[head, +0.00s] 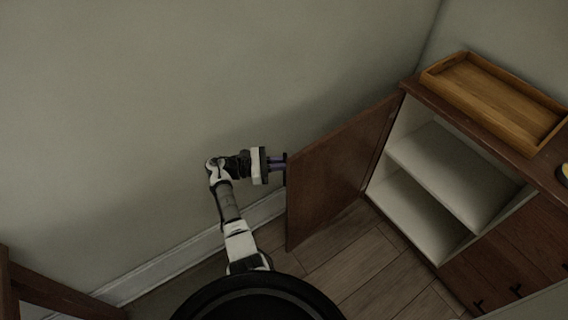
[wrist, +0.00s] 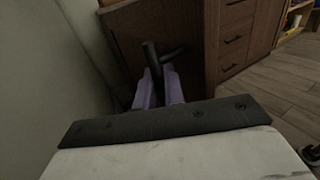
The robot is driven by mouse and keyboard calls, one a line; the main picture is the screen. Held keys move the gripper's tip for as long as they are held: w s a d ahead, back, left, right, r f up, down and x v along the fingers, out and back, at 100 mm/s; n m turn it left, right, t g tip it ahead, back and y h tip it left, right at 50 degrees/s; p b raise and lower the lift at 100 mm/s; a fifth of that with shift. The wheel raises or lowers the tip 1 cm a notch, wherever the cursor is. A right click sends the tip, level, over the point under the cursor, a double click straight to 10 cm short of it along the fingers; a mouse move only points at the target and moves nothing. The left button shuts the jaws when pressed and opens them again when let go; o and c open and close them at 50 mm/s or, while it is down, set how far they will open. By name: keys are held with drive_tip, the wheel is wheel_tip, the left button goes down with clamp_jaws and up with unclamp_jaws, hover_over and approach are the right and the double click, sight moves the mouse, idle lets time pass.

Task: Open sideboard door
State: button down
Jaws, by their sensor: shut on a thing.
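The sideboard (head: 513,247) is dark brown wood and stands at the right in the head view. Its left door (head: 335,170) is swung wide open, showing a pale, empty interior with one shelf (head: 452,172). My gripper (head: 280,163) is at the door's outer face, near its free edge. In the wrist view the purple fingers (wrist: 159,85) are closed around part of the black door handle (wrist: 153,58). The door face (wrist: 125,30) also shows there behind the handle. The exact contact on the handle is partly hidden.
A wooden tray (head: 500,95) lies on the sideboard top. The wall (head: 180,80) is close behind my arm and the open door. Drawers (wrist: 236,35) show in the wrist view. Bare wooden floor (head: 350,262) lies in front of the sideboard. A brown wooden piece (head: 50,295) is at the lower left.

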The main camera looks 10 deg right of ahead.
drive_tip(key=shift+w, duration=0.4)
drive_tip(key=c, duration=1.6)
unclamp_jaws()
drive_tip(key=shift+a, duration=0.1)
drive_tip(key=a, duration=0.2)
drive_tip(key=a+b, duration=0.1)
drive_tip(key=a, duration=0.2)
drive_tip(key=w+a+b, duration=0.1)
drive_tip(key=a, duration=0.1)
drive_tip(key=shift+a, duration=0.15)
